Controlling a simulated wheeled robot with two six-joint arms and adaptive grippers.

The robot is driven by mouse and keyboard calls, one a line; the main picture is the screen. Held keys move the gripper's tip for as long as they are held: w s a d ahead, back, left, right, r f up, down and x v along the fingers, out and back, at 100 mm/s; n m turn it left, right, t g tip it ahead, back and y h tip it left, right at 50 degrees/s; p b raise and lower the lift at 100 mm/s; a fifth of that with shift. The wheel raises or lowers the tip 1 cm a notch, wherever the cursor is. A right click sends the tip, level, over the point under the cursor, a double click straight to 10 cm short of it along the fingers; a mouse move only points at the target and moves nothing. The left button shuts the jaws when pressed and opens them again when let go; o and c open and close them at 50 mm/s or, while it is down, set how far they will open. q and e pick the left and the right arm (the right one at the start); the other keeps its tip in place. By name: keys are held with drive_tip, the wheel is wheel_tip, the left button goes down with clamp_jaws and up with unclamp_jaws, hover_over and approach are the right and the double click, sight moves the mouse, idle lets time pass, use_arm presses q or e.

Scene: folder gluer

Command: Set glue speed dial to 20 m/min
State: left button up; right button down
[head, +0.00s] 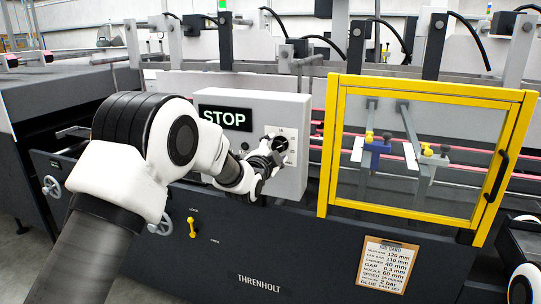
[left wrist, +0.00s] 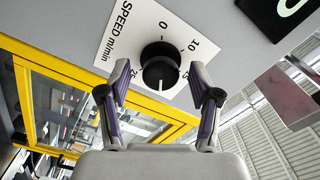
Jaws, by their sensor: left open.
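The glue speed dial is a black round knob (left wrist: 159,60) on a white plate marked "SPEED m/min" (left wrist: 122,38), with a printed scale including 0 and 10. In the left wrist view its white pointer mark is on the lower side, towards my gripper; the numbers there are partly hidden. In the head view the dial (head: 280,144) is on the right of the grey control box (head: 292,104). My left gripper (left wrist: 159,78) is open, with one finger on each side of the knob and gaps between them. It also shows in the head view (head: 270,160). My right gripper is not in view.
A green "STOP" display (head: 225,117) is left of the dial. A yellow-framed guard door (head: 333,150) stands close to the right. A job card (head: 385,265) hangs below it; its speed line is too small to read surely. A yellow lever (head: 193,228) is lower left.

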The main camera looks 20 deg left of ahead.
use_arm(q)
drive_tip(key=s, duration=1.1)
drive_tip(key=shift+s+a, duration=0.2)
drive_tip(key=shift+f, duration=0.1)
drive_tip(key=s+f+g, duration=0.3)
drive_tip(key=s+f, duration=0.1)
drive_tip(key=f, duration=0.7)
drive_tip(key=s+f+n+g, duration=0.15)
drive_tip(key=s+f, duration=0.25)
drive_tip(key=f, duration=0.7)
drive_tip(key=s+f+g, duration=0.3)
drive_tip(key=s+f, duration=0.1)
drive_tip(key=f, duration=0.7)
drive_tip(key=s+f+n+g, duration=0.2)
drive_tip(key=s+f+g, duration=0.2)
drive_tip(key=s+f, duration=0.6)
drive_tip(key=s+f+n+g, duration=0.3)
drive_tip(key=s+n+g, duration=0.3)
drive_tip(key=s, duration=1.5)
drive_tip(key=a+n, duration=0.1)
drive_tip(key=n, duration=0.2)
drive_tip(key=shift+s+f+y, duration=0.15)
drive_tip(key=shift+s+y, duration=0.15)
